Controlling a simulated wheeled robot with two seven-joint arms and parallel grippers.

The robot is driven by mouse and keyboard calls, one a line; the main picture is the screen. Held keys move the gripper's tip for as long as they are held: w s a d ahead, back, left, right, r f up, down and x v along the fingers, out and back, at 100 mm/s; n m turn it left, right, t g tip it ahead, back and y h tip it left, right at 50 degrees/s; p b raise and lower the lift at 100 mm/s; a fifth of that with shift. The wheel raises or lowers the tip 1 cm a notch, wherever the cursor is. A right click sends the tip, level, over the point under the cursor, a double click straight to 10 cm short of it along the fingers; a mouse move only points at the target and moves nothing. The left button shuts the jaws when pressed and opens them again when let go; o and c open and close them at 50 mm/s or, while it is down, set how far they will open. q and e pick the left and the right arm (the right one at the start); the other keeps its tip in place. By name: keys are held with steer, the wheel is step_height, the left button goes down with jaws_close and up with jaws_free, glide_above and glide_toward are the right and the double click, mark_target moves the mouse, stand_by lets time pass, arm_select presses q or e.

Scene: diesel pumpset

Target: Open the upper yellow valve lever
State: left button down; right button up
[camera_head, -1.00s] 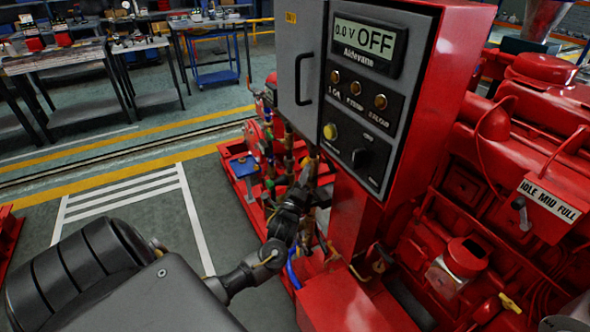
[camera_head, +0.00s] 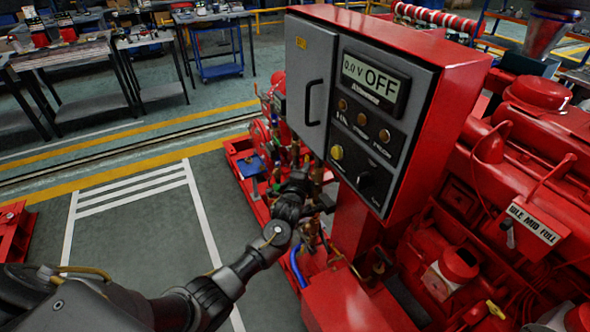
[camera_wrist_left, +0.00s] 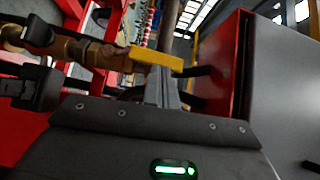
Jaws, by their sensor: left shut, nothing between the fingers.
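The yellow valve lever (camera_wrist_left: 156,60) shows in the left wrist view, on a brass valve body (camera_wrist_left: 72,46) that lies to its left. My left gripper (camera_wrist_left: 163,88) is shut, with nothing between its fingers. Its fingertips are right at the lever in that view; I cannot tell whether they touch it. In the head view my left gripper (camera_head: 318,203) is among the pipes below the control panel. The lever is too small or hidden to make out there. My right gripper is not in view.
The red control cabinet (camera_head: 440,70) with its grey panel stands just right of my left gripper. The red engine (camera_head: 520,150) fills the right side. Open floor (camera_head: 130,215) lies to the left. Workbenches (camera_head: 70,55) stand at the back left.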

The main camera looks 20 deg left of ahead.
arm_select(q)
steer(key=shift+w+d, duration=0.1)
steer(key=shift+d, duration=0.05)
steer(key=shift+d+r, duration=0.1)
steer(key=s+d, duration=0.3)
steer(key=s, duration=0.9)
steer(key=shift+s+d+f+p, duration=0.25)
steer(key=shift+f+p, duration=0.05)
